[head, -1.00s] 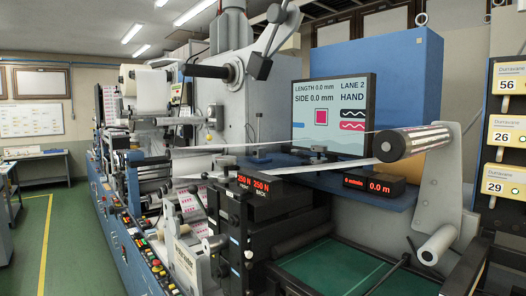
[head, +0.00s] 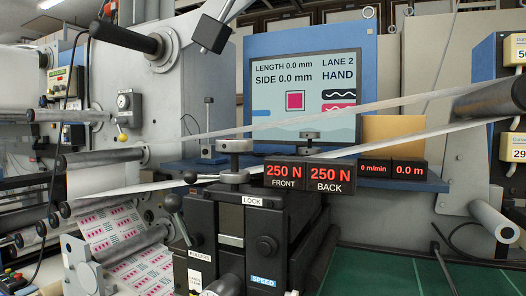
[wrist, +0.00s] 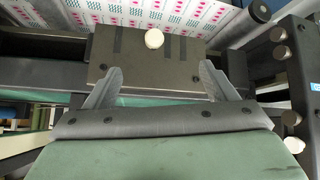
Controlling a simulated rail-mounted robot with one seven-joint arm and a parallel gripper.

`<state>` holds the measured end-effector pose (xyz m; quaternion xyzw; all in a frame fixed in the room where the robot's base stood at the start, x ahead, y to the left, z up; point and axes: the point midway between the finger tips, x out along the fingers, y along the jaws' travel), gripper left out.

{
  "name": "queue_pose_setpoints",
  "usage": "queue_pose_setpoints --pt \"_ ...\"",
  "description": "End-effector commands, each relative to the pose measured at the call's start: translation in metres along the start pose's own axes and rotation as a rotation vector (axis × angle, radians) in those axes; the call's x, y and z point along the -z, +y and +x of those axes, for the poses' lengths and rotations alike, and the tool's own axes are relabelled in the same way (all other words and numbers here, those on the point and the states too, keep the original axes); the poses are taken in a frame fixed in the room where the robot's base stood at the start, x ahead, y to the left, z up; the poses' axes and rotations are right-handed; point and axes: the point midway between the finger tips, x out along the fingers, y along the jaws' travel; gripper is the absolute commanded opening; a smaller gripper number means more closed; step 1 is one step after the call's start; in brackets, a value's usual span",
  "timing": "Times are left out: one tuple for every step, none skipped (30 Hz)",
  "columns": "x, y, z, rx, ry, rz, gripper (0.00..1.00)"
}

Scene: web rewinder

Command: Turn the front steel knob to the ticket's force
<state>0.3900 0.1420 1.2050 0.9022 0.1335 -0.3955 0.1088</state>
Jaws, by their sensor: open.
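The front steel knob (head: 235,146) stands upright on a post above the black unit with the LOCK label. A second, smaller steel knob (head: 310,135) stands farther back. The front force display (head: 284,175) reads 250 N, and the back force display (head: 330,178) also reads 250 N. I cannot make out a ticket with a force on it. My gripper (wrist: 158,82) shows only in the wrist view, with its fingers spread and nothing between them. Beyond the fingers is a dark block (wrist: 125,50) with a pale round knob (wrist: 154,39); I cannot tell which knob this is.
The monitor (head: 305,88) shows LENGTH 0.0 mm, SIDE 0.0 mm, LANE 2 and HAND. A pale web (head: 390,100) runs to the roller (head: 490,98) at right. Printed web (head: 125,240) hangs at lower left. A black lever (head: 175,208) projects beside the LOCK unit. Green surface (head: 375,272) lies lower right.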

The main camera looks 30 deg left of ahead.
Motion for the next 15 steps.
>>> queue_pose_setpoints --pt "0.038 -0.028 -0.028 0.050 0.123 -0.042 0.78" --pt "0.059 -0.044 -0.045 0.081 0.196 -0.062 0.78" --pt "0.085 -0.065 -0.072 0.127 0.292 -0.084 0.78" --pt "0.102 -0.081 -0.095 0.166 0.364 -0.098 0.78" --pt "0.118 -0.096 -0.118 0.206 0.433 -0.107 0.78" --pt "0.135 -0.114 -0.149 0.258 0.517 -0.118 0.78" --pt "0.145 -0.125 -0.171 0.294 0.572 -0.125 0.78" --pt "0.153 -0.134 -0.191 0.329 0.620 -0.127 0.78" --pt "0.162 -0.144 -0.215 0.371 0.675 -0.131 0.78" --pt "0.167 -0.150 -0.231 0.399 0.712 -0.131 0.78" --pt "0.171 -0.155 -0.246 0.423 0.742 -0.132 0.78" --pt "0.175 -0.161 -0.263 0.453 0.777 -0.131 0.78" --pt "0.177 -0.164 -0.273 0.471 0.798 -0.132 0.78" --pt "0.179 -0.166 -0.281 0.484 0.814 -0.131 0.78" --pt "0.181 -0.168 -0.289 0.499 0.831 -0.130 0.78"
